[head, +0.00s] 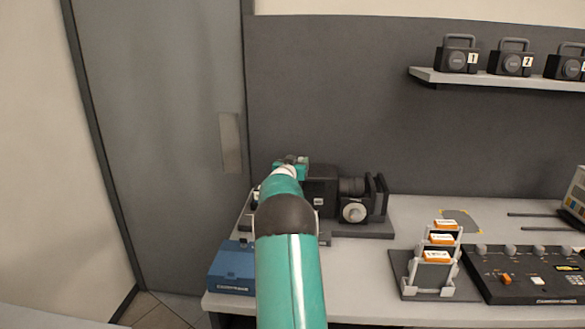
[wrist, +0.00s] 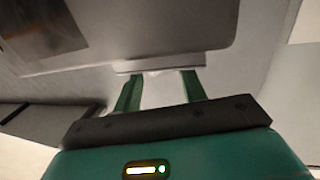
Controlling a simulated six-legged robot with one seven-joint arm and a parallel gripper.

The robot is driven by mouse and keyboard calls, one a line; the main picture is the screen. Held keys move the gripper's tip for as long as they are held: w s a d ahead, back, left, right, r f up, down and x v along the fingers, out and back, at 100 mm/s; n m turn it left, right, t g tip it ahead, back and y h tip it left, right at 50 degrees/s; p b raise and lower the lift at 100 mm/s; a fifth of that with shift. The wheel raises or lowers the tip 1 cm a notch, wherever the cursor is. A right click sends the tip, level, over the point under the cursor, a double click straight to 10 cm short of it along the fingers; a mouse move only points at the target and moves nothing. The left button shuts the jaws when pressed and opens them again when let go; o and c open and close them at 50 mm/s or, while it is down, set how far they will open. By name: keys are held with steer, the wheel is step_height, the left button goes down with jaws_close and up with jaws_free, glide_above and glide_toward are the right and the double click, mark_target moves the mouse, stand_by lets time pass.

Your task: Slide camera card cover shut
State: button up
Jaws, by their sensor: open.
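The dark camera (head: 322,184) stands on a grey base plate (head: 362,232) on the table in the head view, its lens side pointing right. My teal arm covers its left part, and I cannot make out the card cover there. My gripper (wrist: 161,80) shows two green fingers apart in the wrist view, with nothing clearly held between them. A large grey panel (wrist: 140,35) with a thin pale ledge along its lower edge lies right at the fingertips. I cannot tell whether the fingers touch it, or whether this ledge is the cover.
A blue case (head: 232,270) sits at the table's left front corner. A rack of orange-labelled cards (head: 438,258) and a control panel (head: 530,275) stand to the right. Numbered black boxes line a wall shelf (head: 500,80). A door (head: 165,130) is behind on the left.

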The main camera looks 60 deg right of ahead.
steer(key=v, duration=1.3)
steer(key=shift+a, duration=0.2)
